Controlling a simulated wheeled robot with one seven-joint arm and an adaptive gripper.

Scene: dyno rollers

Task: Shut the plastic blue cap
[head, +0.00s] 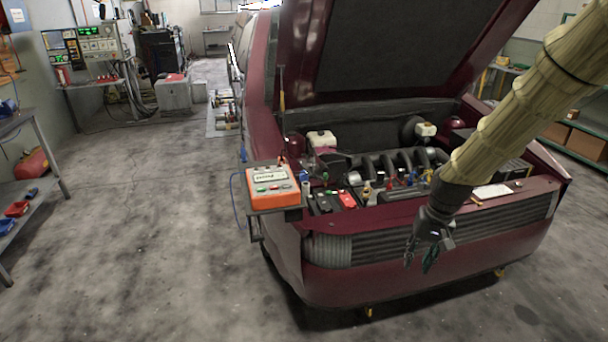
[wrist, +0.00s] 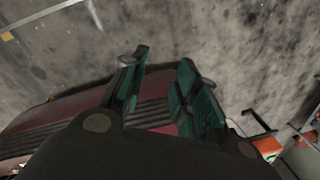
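My gripper (head: 422,258) hangs in front of the dark red car's grille, below the front edge of the engine bay. In the wrist view its two green-padded fingers (wrist: 163,85) stand apart with nothing between them. Small blue spots show in the engine bay in the head view: one (head: 325,176) near the left side by the battery, and another (head: 389,173) near the middle. They are too small to tell which is the blue cap, or whether it is open or shut. No blue cap shows clearly in the wrist view.
The car's hood (head: 395,50) is raised above the engine bay. An orange tester (head: 272,187) sits at the car's front left corner; its orange body also shows in the wrist view (wrist: 268,146). The grille (head: 340,250) is close behind my gripper.

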